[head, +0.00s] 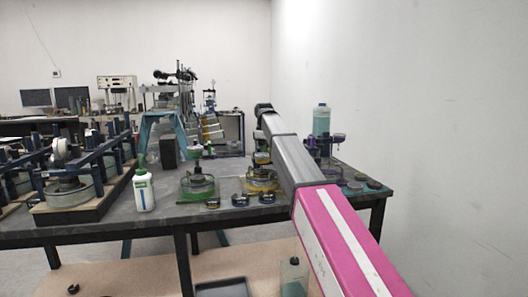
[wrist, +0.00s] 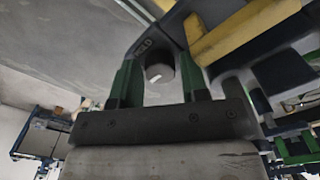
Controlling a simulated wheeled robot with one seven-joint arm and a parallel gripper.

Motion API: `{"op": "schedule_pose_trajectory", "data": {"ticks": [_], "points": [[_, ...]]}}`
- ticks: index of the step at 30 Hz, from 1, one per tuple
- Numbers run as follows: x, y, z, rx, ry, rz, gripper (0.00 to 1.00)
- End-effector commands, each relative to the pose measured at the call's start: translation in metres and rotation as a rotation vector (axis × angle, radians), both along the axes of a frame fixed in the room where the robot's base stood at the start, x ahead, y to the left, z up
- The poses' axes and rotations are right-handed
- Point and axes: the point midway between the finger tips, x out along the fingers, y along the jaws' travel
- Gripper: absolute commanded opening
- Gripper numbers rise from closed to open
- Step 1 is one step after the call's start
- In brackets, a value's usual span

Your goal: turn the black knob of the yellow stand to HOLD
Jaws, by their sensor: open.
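The yellow stand (head: 262,185) is on the dark table in the head view, partly hidden behind my arm. In the wrist view its yellow parts (wrist: 240,32) cross the upper right. A dark round knob (wrist: 158,73) with a short white mark on its face shows between the two green fingers of my gripper (wrist: 158,64). The fingers are open, with a visible gap on either side of the knob; I cannot tell whether the knob is fully between them in depth.
A green stand (head: 198,187) is left of the yellow one, and a white bottle (head: 143,192) further left. A purple stand (head: 326,150) and a pale bottle (head: 321,120) are to the right. Small dark round parts (head: 240,200) lie along the table's front.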

Motion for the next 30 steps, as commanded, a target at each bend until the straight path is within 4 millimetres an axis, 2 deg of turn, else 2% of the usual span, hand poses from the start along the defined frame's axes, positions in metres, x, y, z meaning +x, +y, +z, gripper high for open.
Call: {"op": "schedule_pose_trajectory", "data": {"ticks": [8, 9, 12, 20, 30], "points": [[0.0001, 0.0001, -0.0015, 0.000, 0.000, 0.000, 0.41], [0.0001, 0.0001, -0.0014, 0.000, 0.000, 0.000, 0.35], [0.0001, 0.0001, -0.0014, 0.000, 0.000, 0.000, 0.06], [0.0001, 0.0000, -0.0013, 0.000, 0.000, -0.054, 0.07], [-0.0001, 0.0001, -0.0012, 0.000, 0.000, -0.341, 0.07]]}}
